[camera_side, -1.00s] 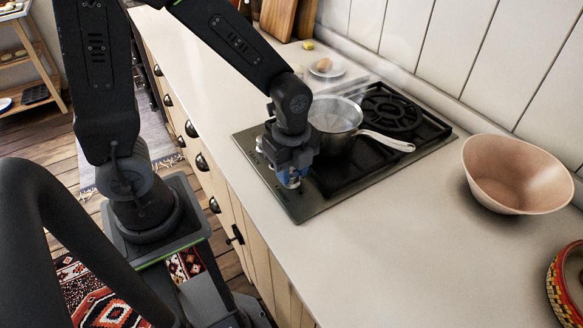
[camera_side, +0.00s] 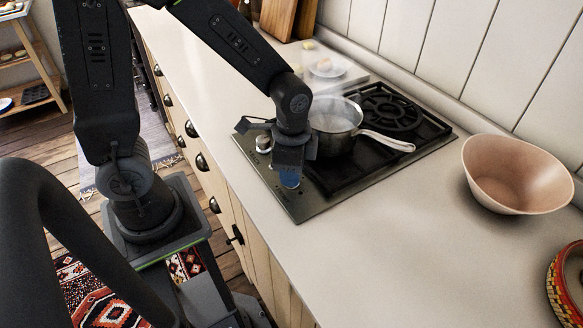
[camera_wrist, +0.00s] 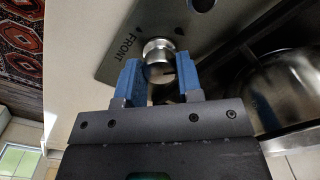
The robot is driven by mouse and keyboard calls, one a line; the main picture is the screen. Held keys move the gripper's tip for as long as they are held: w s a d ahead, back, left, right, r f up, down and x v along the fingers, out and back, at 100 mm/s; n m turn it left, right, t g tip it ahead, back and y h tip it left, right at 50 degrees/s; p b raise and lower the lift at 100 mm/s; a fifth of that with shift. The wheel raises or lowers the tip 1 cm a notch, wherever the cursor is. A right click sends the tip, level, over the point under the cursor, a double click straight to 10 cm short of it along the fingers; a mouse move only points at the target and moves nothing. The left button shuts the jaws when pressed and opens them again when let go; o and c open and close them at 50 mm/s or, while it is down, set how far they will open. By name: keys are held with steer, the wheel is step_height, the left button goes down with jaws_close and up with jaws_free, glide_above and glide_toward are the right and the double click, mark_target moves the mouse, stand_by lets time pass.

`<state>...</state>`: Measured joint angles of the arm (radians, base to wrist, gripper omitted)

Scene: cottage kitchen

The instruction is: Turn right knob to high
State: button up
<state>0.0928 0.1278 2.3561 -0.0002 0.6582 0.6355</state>
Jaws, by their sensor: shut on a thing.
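My gripper (camera_side: 290,180) points down at the front edge of the black gas hob (camera_side: 318,207). In the wrist view its two blue fingers (camera_wrist: 160,74) are shut on the silver right knob (camera_wrist: 158,50), one finger on each side. The knob's lower part sits between the fingers and its upper rim shows. Its setting cannot be read clearly. In the side view the gripper hides this knob. The other knob (camera_side: 263,143) is farther along the hob front; part of it shows at the top of the wrist view (camera_wrist: 203,4).
A steaming metal pan (camera_side: 335,115) stands on the hob just behind my gripper, its handle (camera_side: 388,142) pointing right. A pink bowl (camera_side: 515,175) stands on the counter at right. The counter (camera_side: 400,240) in front of it is clear. A plate (camera_side: 326,67) lies behind the hob.

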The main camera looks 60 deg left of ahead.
steer(key=n, duration=0.4)
steer(key=shift+n, duration=2.3)
steer(key=o, duration=0.9)
steer(key=shift+r, duration=0.15)
step_height(320, 180, up, 14)
steer(key=shift+f, duration=0.2)
